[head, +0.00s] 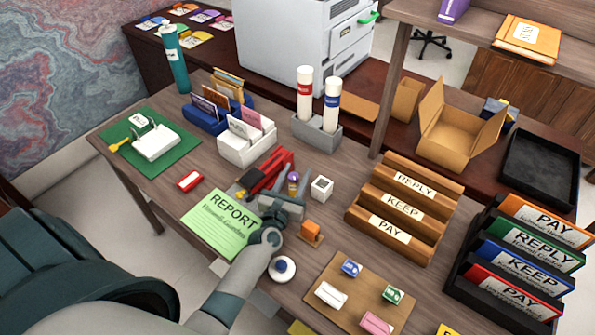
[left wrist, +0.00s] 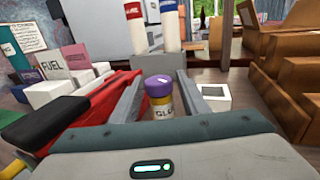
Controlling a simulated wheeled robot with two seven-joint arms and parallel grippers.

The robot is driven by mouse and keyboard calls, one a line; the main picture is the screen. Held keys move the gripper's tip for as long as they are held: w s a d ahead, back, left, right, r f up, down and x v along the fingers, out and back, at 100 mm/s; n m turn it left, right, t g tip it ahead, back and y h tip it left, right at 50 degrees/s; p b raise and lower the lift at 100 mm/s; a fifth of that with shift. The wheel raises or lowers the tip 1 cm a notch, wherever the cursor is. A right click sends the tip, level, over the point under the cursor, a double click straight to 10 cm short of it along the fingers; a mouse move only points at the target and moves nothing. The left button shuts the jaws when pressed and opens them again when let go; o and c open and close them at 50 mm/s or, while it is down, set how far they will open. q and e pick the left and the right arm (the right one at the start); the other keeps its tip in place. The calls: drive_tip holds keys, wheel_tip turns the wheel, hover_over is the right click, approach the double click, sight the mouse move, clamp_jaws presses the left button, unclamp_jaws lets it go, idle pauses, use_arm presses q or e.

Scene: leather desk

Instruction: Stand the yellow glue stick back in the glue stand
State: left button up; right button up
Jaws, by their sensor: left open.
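The yellow glue stick (head: 293,184) has a purple cap and stands upright on the desk. In the left wrist view the glue stick (left wrist: 160,98) shows part of its "GLUE" label; its lower part is hidden by my gripper body. My left gripper (head: 291,180) is open, with one finger on each side of the glue stick; I cannot tell whether either touches it. A small white block with a dark square opening (head: 321,188), which looks like the glue stand, is just right of the gripper. This block also shows in the left wrist view (left wrist: 216,96). My right gripper is not in view.
A red tool with a black end (head: 269,172) lies close left of the gripper. Behind stands a grey holder (head: 317,131) with two white tubes. A wooden stepped rack (head: 403,207) is at right; a small orange item (head: 310,230) is in front. A green report (head: 222,222) lies left.

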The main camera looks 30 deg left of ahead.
use_arm(q)
drive_tip(key=s, duration=0.3)
drive_tip(key=s+d+b, duration=0.1)
drive_tip(key=s, duration=0.2)
drive_tip(key=s+b, duration=0.1)
drive_tip(key=s, duration=0.2)
drive_tip(key=shift+s+d, duration=0.35)
drive_tip(key=shift+s, duration=0.3)
drive_tip(key=shift+o, duration=0.6)
drive_tip(key=shift+d+r, duration=0.1)
